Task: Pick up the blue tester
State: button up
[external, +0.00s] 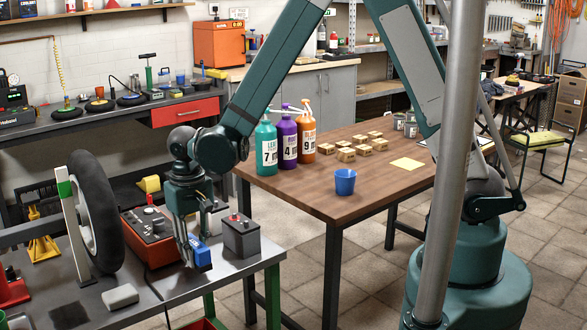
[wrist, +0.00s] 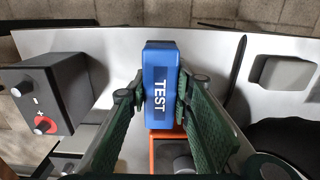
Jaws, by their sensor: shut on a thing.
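The blue tester (wrist: 160,85) is a small blue box with a dark panel reading TEST. In the wrist view it sits between the two green fingers of my gripper (wrist: 160,95), which are shut on it from both sides. In the external view the tester (external: 199,251) is at the tips of my downward-pointing gripper (external: 194,252), over the grey bench at the lower left. I cannot tell whether its lower end touches the bench.
A dark battery box (external: 241,237) stands right of my gripper. A red device with knobs (external: 150,236) and an upright wheel (external: 97,205) stand to the left. A light grey block (external: 120,297) lies nearer the front. The wooden table (external: 300,190) stands apart to the right.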

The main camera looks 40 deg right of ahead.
aim_at(194, 243)
jog(key=shift+r+p, duration=0.7)
jog(key=shift+r, duration=3)
